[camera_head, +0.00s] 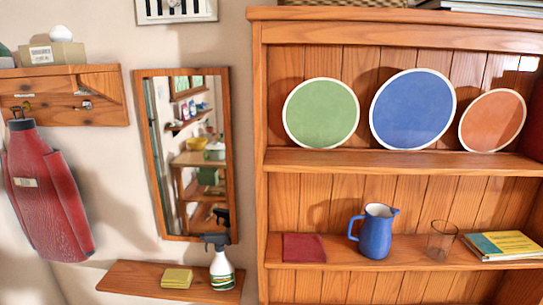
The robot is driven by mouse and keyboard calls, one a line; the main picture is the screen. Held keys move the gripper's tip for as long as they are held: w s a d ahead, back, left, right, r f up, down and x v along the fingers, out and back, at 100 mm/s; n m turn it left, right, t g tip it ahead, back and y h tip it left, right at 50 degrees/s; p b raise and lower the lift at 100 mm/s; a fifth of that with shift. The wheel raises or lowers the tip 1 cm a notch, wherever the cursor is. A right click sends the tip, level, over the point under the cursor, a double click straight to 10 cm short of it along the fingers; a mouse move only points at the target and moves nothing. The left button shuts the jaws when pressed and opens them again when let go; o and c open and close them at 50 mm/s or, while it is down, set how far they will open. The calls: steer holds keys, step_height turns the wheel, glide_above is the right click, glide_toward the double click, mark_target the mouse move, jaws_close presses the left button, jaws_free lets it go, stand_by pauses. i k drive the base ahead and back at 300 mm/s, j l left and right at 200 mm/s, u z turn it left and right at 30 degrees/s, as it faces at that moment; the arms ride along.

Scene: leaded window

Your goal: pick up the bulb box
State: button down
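A small olive-tan box (68,54) with a pale label on its front sits on top of the wooden coat rack (105,98) at the upper left. A rounded white thing (61,33), which looks like a bulb, shows at its top. I take this to be the bulb box; its label is too small to read. My gripper is not in view.
A dark green thing (5,56) stands left of the box. A red jacket (48,190) hangs below. A mirror (228,150) hangs to the right. A spray bottle (222,265) and yellow sponge (176,278) stand on a low shelf (125,280). A dresser (259,120) fills the right.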

mark_target(58, 53)
steer(key=u, duration=1.6)
steer(key=i+j, duration=0.1)
steer(key=j, duration=0.25)
steer(key=j+u, duration=0.1)
steer(key=j, duration=0.25)
steer(key=i, duration=0.05)
